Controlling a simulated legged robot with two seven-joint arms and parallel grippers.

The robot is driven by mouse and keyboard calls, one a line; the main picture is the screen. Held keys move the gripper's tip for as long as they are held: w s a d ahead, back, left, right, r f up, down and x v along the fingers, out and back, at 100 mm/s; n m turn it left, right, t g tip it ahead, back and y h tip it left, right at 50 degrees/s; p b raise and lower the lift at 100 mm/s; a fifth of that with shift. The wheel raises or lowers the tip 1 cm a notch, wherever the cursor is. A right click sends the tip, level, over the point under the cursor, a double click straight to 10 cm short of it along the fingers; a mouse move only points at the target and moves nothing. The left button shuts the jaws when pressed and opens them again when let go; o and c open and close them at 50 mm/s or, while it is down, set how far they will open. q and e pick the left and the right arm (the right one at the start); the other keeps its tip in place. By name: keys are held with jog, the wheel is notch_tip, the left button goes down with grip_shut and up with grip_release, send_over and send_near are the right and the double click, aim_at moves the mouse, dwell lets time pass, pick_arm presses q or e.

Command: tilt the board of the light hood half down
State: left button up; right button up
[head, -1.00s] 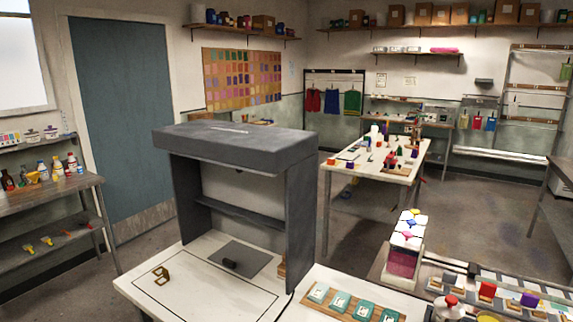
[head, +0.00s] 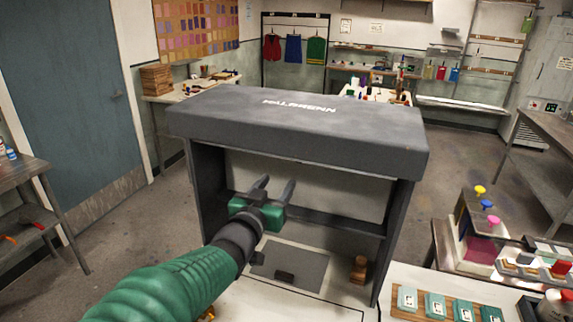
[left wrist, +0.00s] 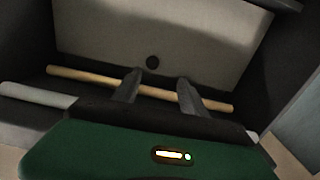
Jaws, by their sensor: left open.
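The dark grey light hood (head: 300,140) stands on a white table, open at the front, with a dark shelf bar (head: 335,224) across its inside. A flat dark grey board (head: 310,262) with a small dark block at its near edge lies low in the opening. My left gripper (head: 275,186) is open and empty before the opening, below the hood's top. In the left wrist view the open fingers (left wrist: 159,80) point at a pale panel (left wrist: 190,40) with a dark round spot. A wooden bar (left wrist: 85,76) crosses behind the fingers. I cannot tell whether they touch it.
A wooden piece (head: 359,269) stands inside the hood at the right. Teal sample cards (head: 435,306) lie on a board at the front right. A rack with coloured knobs (head: 485,222) is farther right. Floor is clear between the hood and the blue door (head: 75,90).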

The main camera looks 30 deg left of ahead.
pick_arm(q)
jog(key=d+r+x, duration=0.1)
jog(key=x, duration=0.9)
jog(key=shift+w+r+p, duration=0.15)
jog(key=shift+r+p, duration=0.1)
jog(key=shift+p, duration=0.15)
jog(key=shift+o, duration=0.3)
jog(key=shift+w+a+f, duration=0.6)
jog(key=shift+a, duration=0.1)
jog(key=shift+w+f, duration=0.15)
jog(key=shift+w, duration=0.2)
jog(key=shift+c, duration=1.1)
jog(key=shift+w+d, duration=0.1)
jog(key=shift+d, duration=0.2)
jog(key=shift+c, duration=1.3)
jog(key=shift+d+r, duration=0.35)
jog(key=shift+d, duration=0.25)
jog(key=c, duration=0.5)
jog(key=shift+s, duration=0.25)
grip_shut()
jog(key=shift+a, duration=0.3)
pick_arm(e)
jog(key=shift+w+d, duration=0.1)
jog(key=shift+d, duration=0.95)
pick_arm(q)
jog(key=shift+r, duration=0.2)
jog(key=shift+f, duration=0.1)
pick_arm(e)
jog(key=shift+f, duration=0.1)
